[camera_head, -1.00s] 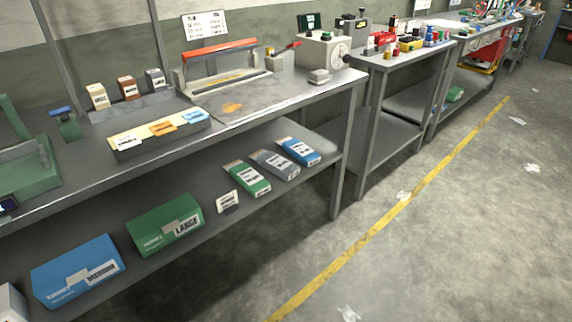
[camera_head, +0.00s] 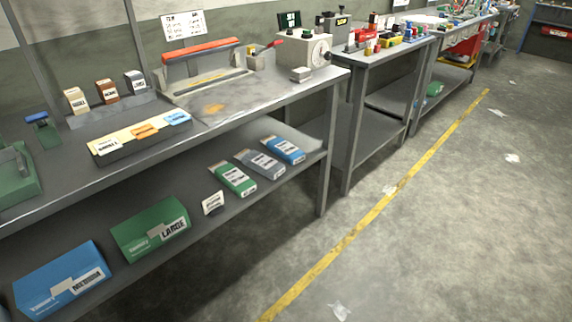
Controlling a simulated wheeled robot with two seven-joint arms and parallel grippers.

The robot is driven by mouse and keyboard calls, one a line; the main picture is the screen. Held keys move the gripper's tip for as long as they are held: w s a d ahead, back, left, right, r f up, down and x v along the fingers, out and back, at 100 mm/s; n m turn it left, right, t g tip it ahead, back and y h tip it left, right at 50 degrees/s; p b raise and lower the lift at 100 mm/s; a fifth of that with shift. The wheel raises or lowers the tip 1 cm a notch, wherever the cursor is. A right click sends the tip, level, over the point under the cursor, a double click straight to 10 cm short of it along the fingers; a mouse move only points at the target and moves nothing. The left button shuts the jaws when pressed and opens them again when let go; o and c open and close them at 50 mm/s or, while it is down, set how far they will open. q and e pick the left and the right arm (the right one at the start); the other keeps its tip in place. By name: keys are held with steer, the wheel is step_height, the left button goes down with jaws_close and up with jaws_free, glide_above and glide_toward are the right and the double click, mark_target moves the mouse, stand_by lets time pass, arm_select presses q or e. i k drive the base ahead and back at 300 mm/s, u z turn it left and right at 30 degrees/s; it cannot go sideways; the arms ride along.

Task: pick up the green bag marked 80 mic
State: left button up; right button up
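A flat green bag (camera_head: 232,179) with a white label lies on the lower shelf (camera_head: 190,205) of the near workbench. The print on its label is too small to read for certain. A grey bag (camera_head: 260,164) and a blue bag (camera_head: 284,150) lie beside it to the right in a row. A small white sign card (camera_head: 212,202) stands just left of the green bag. Neither of my grippers shows in the view.
A green LARGE box (camera_head: 150,230) and a blue MEDIUM box (camera_head: 62,281) sit on the same shelf to the left. The worktop (camera_head: 250,100) overhangs the shelf, with a leg (camera_head: 328,145) at its right end.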

mark_target(238, 184)
steer(key=z, duration=0.45)
steer(key=k, duration=0.55)
steer(key=z, duration=0.35)
steer(key=i, duration=0.9)
steer(key=u, duration=1.7)
steer(key=i, duration=1.15)
steer(key=u, duration=0.35)
